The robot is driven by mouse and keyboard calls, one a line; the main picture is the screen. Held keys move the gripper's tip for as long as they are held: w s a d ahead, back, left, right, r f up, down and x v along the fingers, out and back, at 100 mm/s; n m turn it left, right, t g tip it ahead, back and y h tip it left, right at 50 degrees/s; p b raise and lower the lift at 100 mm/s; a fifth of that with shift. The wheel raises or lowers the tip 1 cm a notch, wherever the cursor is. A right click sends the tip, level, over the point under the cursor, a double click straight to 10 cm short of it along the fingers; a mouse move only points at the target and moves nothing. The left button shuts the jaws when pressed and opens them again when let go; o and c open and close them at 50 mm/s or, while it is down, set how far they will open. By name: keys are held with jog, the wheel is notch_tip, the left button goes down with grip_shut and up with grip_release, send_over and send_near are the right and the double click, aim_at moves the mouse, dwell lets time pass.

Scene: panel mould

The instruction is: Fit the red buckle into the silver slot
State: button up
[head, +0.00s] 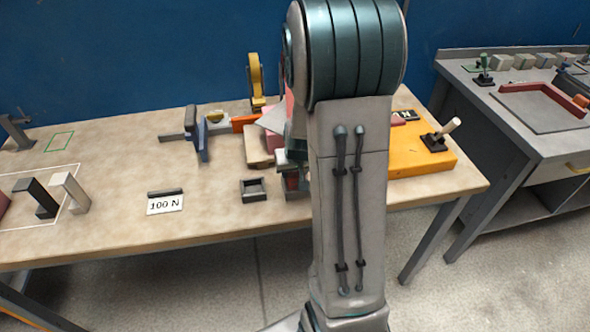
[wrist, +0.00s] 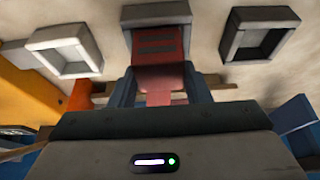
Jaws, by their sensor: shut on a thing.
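My gripper (wrist: 160,82) is shut on the red buckle (wrist: 160,48) in the wrist view, one finger on each side. The buckle's far end overlaps a dark grey square slot (wrist: 142,13). I cannot tell whether it is inside that slot or only in front of it. A pale, silvery-white slot (wrist: 88,48) lies to the left and looks empty. A grey slot (wrist: 285,18) lies to the right, also empty. Which one is the silver slot is not certain from the shading. In the head view my arm hides the gripper's working area; one empty dark-looking slot (head: 243,194) shows left of it.
The workbench (head: 110,220) holds a "100 N" card (head: 165,205), a blue clamp-like piece (head: 203,142), a yellow upright part (head: 255,80) and an orange panel with a lever (head: 420,162). Bench space around the card is clear.

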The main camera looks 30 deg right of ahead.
jog(key=shift+f, duration=0.15)
jog(key=o, duration=1)
jog(key=shift+o, duration=0.2)
jog(key=shift+r, duration=0.5)
jog(key=p+v, duration=0.1)
jog(key=v, duration=1)
jog(key=s+a+r+n+g+y, duration=0.1)
jog(key=s+a+r+n, duration=0.2)
jog(key=s+a, duration=1)
notch_tip(320, 180, up, 3)
jog(key=shift+s+f, duration=0.2)
jog(key=shift+s, duration=0.8)
